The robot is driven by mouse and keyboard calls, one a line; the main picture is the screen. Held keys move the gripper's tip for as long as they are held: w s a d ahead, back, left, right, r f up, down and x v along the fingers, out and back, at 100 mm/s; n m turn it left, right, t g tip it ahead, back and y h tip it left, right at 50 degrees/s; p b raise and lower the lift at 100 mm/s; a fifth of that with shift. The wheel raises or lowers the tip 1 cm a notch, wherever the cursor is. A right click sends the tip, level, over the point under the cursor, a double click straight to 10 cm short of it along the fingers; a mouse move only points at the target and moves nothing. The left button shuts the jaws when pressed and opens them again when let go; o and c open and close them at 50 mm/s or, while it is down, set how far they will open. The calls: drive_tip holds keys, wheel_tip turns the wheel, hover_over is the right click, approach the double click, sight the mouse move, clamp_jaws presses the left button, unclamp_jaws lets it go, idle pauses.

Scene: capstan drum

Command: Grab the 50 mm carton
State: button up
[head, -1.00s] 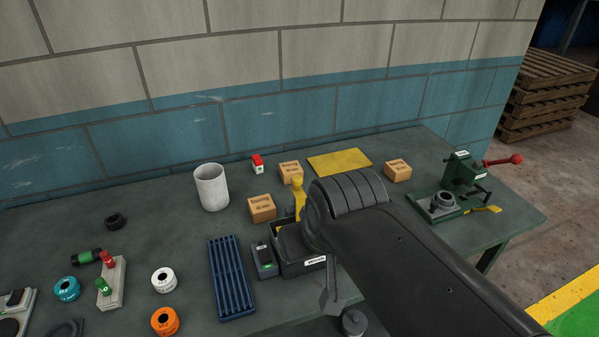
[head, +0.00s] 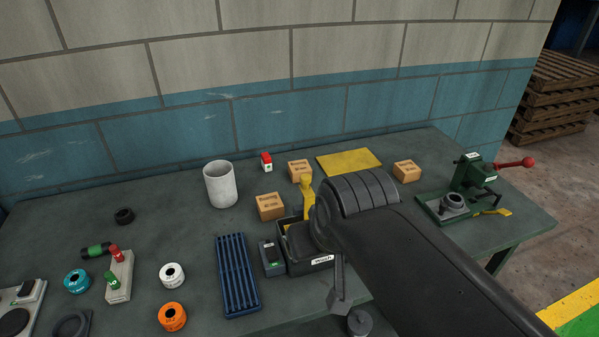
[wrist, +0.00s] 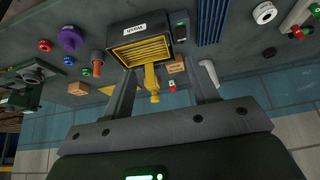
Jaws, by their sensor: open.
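Three tan cartons stand on the bench in the head view: one left of the yellow-handled black bin (head: 270,206), one behind it near the wall (head: 299,170), and one at the right past the yellow sheet (head: 407,171). I cannot tell their sizes apart by any readable mark. In the wrist view, which looks upside down, the nearer carton (wrist: 175,67) shows between the fingers, and another (wrist: 77,88) lies left of them. My gripper (wrist: 160,77) is open and empty, above the bench. In the head view my arm hides it.
The black bin (head: 310,264) with its yellow handle (head: 307,195) stands beside the cartons. A white cup (head: 221,184), a red-and-white block (head: 266,162), a blue rack (head: 238,275) and a green vise (head: 471,174) are around. The yellow sheet (head: 348,162) lies flat near the wall.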

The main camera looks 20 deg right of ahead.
drive_tip(key=o, duration=0.7)
drive_tip(key=w+d+r, duration=0.2)
drive_tip(key=w+r, duration=0.1)
drive_tip(key=w, duration=1)
drive_tip(key=g, duration=0.1)
hover_over(300, 166)
drive_tip(key=s, duration=0.5)
wheel_tip(300, 166, down, 15)
drive_tip(key=shift+w+x, duration=0.2)
drive_tip(key=shift+x, duration=2.65)
drive_tip(key=shift+w+x, duration=0.15)
drive_tip(key=shift+x, duration=2.7)
